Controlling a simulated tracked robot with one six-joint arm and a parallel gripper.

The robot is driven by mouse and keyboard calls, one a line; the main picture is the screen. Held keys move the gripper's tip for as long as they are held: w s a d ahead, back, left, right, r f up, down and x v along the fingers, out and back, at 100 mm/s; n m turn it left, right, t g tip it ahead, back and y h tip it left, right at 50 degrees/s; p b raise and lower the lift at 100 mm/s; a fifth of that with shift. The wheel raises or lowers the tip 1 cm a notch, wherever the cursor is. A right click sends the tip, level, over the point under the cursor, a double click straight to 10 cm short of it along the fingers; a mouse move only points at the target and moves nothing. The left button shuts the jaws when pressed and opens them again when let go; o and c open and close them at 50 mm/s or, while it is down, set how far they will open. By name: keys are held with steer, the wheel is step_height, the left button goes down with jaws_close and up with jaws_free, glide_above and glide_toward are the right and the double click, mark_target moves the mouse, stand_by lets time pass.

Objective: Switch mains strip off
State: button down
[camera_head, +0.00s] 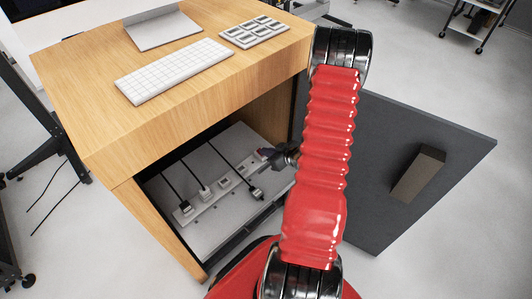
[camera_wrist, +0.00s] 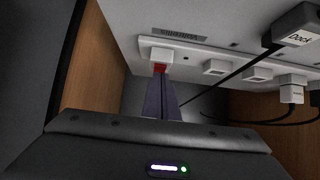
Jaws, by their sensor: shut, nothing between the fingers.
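The white mains strip (camera_head: 211,200) lies on a pale panel inside the open wooden cabinet, with several plugs and black cables in it. In the wrist view its switch end is a white block (camera_wrist: 148,46) with a red switch (camera_wrist: 159,68). My gripper (camera_head: 266,153) reaches into the cabinet at the right end of the strip. In the wrist view its dark fingers (camera_wrist: 161,84) are shut and empty, with the tips just at the red switch. The tips hide part of the switch. I cannot tell whether they touch it or which way it is set.
The dark cabinet door (camera_head: 385,150) stands open to the right, with a block handle. A keyboard (camera_head: 174,70) and a button pad (camera_head: 254,32) lie on the cabinet top. A plug labelled Dock (camera_wrist: 297,27) and hanging cables are right of the fingers. A cabinet side wall is close on the left.

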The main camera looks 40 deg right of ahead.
steer(key=shift+r, duration=0.6)
steer(key=shift+r, duration=0.75)
steer(key=f+v, duration=0.1)
steer(key=v, duration=0.9)
steer(key=shift+s+r, duration=0.25)
steer(key=shift+s, duration=0.4)
